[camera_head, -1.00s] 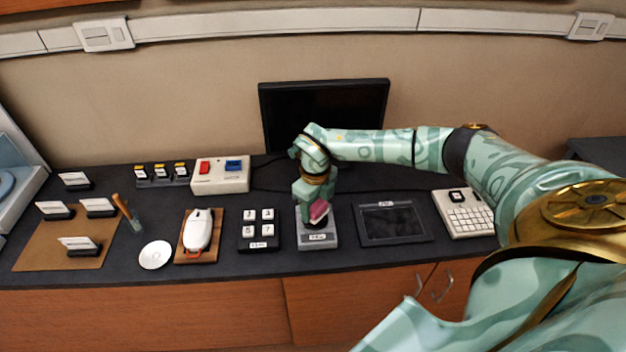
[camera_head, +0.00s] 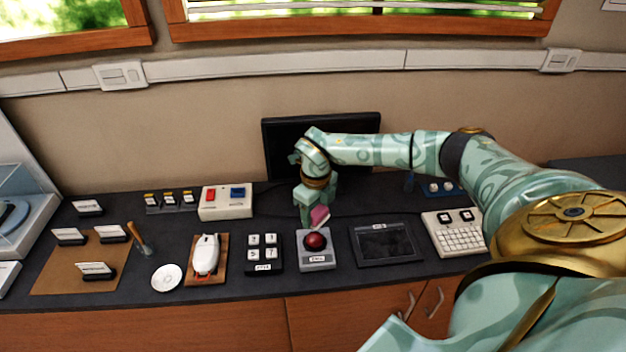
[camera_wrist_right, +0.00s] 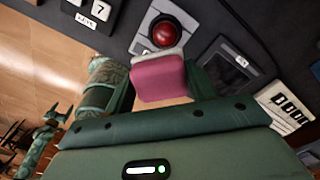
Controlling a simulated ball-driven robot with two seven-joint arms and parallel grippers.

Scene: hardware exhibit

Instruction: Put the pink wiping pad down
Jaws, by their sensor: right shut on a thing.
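The pink wiping pad (camera_head: 319,216) is held by my right gripper (camera_head: 317,212). In the right wrist view the pad (camera_wrist_right: 160,78) sits between the two fingers of the gripper (camera_wrist_right: 160,88), which are shut on it. It is above the counter, just behind a grey box with a dark red ball (camera_head: 315,240). The red ball also shows beyond the pad in the right wrist view (camera_wrist_right: 164,33). Whether the pad touches the box cannot be told.
The dark counter (camera_head: 340,280) holds a four-key pad (camera_head: 263,253), a dark tablet (camera_head: 385,244), a white mouse on a brown board (camera_head: 206,255), a white disc (camera_head: 166,277) and a keypad (camera_head: 455,235). A black monitor (camera_head: 290,140) stands behind my right arm.

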